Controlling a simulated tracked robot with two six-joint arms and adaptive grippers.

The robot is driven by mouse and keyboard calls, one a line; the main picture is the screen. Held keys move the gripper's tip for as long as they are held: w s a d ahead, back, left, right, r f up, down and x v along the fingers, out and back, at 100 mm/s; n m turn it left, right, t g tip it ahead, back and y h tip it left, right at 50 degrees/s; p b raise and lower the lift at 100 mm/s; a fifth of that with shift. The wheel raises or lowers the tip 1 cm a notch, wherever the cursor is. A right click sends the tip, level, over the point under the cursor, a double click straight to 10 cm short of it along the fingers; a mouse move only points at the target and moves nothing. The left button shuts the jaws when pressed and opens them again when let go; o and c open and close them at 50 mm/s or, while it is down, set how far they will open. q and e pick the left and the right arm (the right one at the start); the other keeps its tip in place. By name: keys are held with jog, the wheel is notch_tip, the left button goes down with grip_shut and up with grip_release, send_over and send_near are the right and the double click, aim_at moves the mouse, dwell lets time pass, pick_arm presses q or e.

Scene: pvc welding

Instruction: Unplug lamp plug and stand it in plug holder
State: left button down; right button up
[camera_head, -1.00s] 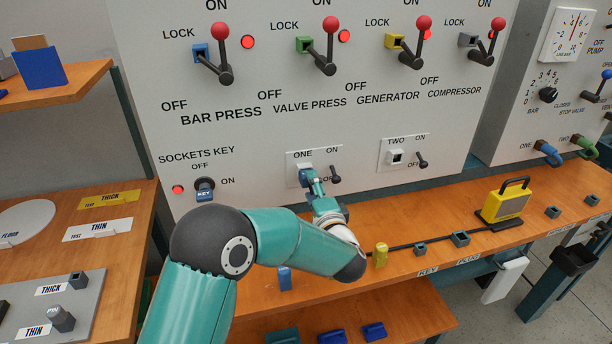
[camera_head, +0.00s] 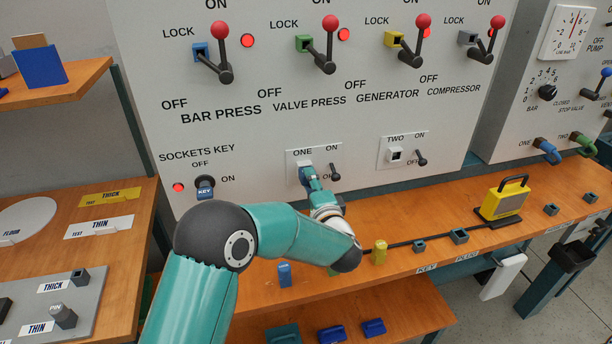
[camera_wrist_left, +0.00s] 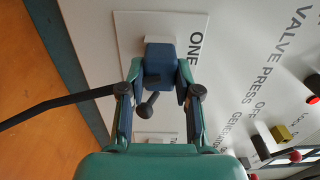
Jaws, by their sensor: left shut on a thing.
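The lamp plug (camera_wrist_left: 160,62) is a dark blue block between the fingers of my left gripper (camera_wrist_left: 160,88) in the left wrist view. The gripper is shut on it, in front of the socket plate marked ONE (camera_wrist_left: 125,25). In the head view my left gripper (camera_head: 312,181) is at that plate, and my arm partly hides it. I cannot tell how far the plug sits in the socket. A square dark holder (camera_head: 459,237) stands on the bench above the PLUG label. The yellow lamp (camera_head: 502,204) stands to its right. My right gripper is not in view.
A black cable (camera_head: 400,245) runs along the bench from the lamp; a cable (camera_wrist_left: 60,102) also crosses the left wrist view. Another holder (camera_head: 419,246), a yellow block (camera_head: 380,252) and a blue block (camera_head: 285,274) stand nearby. Small switch levers (camera_head: 334,174) flank the sockets.

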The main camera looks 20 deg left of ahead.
pick_arm(q)
jog(key=shift+s+d+f, duration=0.1)
jog(key=shift+s+d, duration=0.25)
jog(key=shift+s, duration=0.15)
dwell(0.4)
jog(key=shift+s+d, duration=0.1)
jog(key=shift+p+v, duration=0.3)
jog(key=shift+v, duration=0.95)
jog(key=shift+p+x, duration=0.6)
jog(key=shift+x, duration=1.35)
jog(key=c, duration=0.7)
grip_release()
jog(key=v, duration=0.9)
jog(key=shift+p, duration=0.3)
